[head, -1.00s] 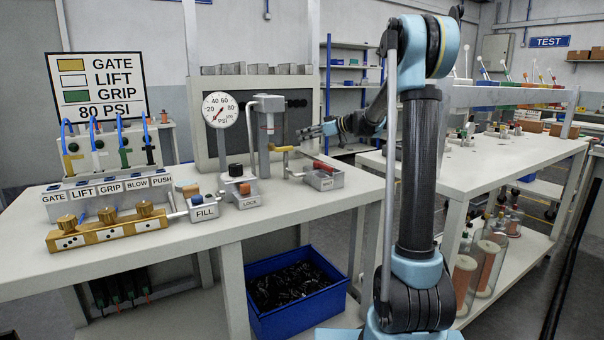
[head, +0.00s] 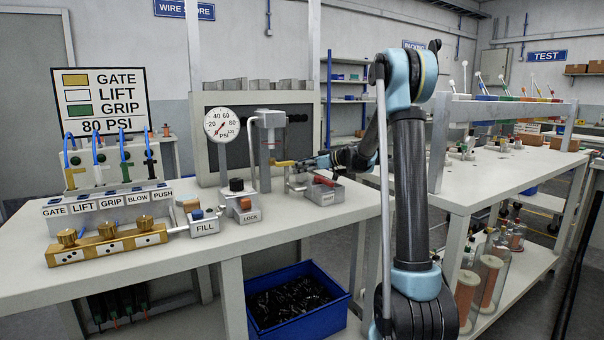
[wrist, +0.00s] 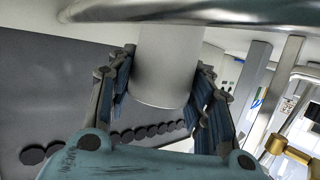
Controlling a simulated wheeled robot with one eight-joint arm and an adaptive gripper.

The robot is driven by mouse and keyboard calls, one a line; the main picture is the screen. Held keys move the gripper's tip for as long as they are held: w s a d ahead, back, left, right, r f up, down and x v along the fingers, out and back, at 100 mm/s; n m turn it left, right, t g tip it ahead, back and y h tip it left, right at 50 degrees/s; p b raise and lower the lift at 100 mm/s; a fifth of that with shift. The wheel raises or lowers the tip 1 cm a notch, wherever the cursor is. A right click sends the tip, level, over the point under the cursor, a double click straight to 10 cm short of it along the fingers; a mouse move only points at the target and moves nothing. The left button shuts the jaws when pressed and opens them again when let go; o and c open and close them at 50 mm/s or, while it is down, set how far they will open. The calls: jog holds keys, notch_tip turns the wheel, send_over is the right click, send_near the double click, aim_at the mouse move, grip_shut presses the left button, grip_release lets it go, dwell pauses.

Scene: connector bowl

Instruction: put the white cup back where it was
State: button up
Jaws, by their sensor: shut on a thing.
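My gripper (wrist: 163,88) has its two dark-padded fingers on either side of a smooth pale cylinder, the white cup (wrist: 165,65) as far as I can tell, and is shut on it. The cup's rounded end faces the wrist camera, and its far end meets or overlaps a shiny metal bar at the top. In the head view my gripper (head: 302,164) is small, low over the bench beside the grey column press (head: 267,140). The cup cannot be made out there.
A brass-coloured handle (head: 285,163) is close to my gripper; a brass fitting (wrist: 290,150) shows at right in the wrist view. A grey tray (head: 326,190) with red parts stands just right. The LOCK block (head: 246,207) and pressure gauge (head: 221,124) are left.

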jog(key=shift+f, duration=0.75)
jog(key=o, duration=1.2)
jog(key=shift+f, duration=0.1)
jog(key=shift+c, duration=0.2)
jog(key=v, duration=1.1)
jog(key=shift+d, duration=0.25)
jog(key=shift+s+d+r, duration=0.2)
jog(key=shift+r, duration=0.05)
jog(key=shift+s, duration=0.1)
